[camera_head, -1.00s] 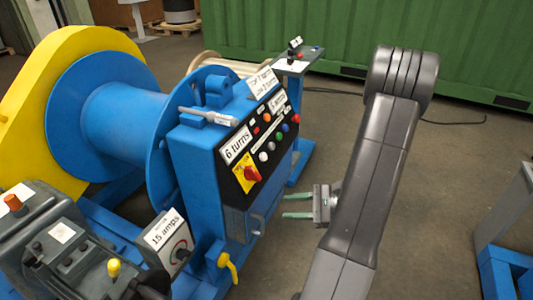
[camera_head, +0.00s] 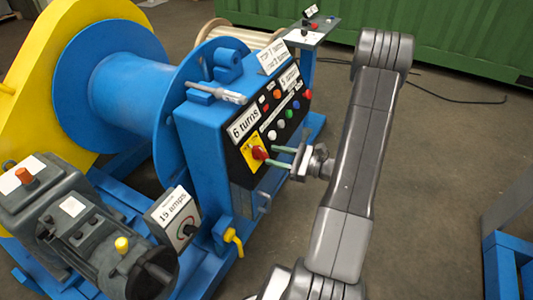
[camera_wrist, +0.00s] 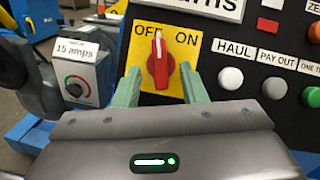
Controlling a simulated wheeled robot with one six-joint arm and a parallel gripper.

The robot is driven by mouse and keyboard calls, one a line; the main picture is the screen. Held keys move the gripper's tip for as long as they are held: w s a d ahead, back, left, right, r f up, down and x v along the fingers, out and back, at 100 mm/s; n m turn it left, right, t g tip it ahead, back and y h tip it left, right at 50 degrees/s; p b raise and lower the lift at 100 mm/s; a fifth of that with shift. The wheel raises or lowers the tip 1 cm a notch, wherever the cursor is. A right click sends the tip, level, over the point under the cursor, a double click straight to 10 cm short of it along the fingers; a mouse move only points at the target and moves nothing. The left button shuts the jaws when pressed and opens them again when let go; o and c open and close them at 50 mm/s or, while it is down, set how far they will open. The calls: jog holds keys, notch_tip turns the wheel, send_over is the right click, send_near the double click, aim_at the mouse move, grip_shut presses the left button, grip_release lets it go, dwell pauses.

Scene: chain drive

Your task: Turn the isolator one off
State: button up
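The isolator is a red rotary knob (camera_head: 259,153) on a yellow plate marked OFF and ON, on the black panel of the blue cabinet. In the wrist view the knob (camera_wrist: 159,62) points nearly straight up, between the OFF and ON words, with a white mark near its top. My gripper (camera_head: 271,157) is at the panel, its green fingers pointing at the knob. In the wrist view my gripper (camera_wrist: 161,84) is open, with one finger on each side of the knob. I cannot tell whether either finger touches it.
Several coloured buttons (camera_head: 284,123) sit right of the knob, including a white one (camera_wrist: 230,78) under HAUL. A grey "15 amps" dial box (camera_head: 172,219) and a yellow-handled valve (camera_head: 234,240) stand lower left. A blue drum (camera_head: 115,85) is behind the cabinet.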

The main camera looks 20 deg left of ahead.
aim_at(264, 153)
jog(key=shift+s+a, duration=0.1)
jog(key=shift+a, duration=1.8)
grip_shut()
jog(key=shift+n+b, duration=0.3)
jog(key=shift+f+n+g+h+b, duration=0.1)
jog(key=shift+n+g+h+b, duration=0.2)
jog(key=shift+n+g+b, duration=0.65)
jog(key=shift+n+g+h+b, duration=0.25)
jog(key=shift+n+g+b, duration=0.25)
jog(key=shift+n, duration=0.75)
jog(key=shift+n+g+h+b, duration=0.25)
jog(key=shift+n+b, duration=0.35)
jog(key=shift+n, duration=0.6)
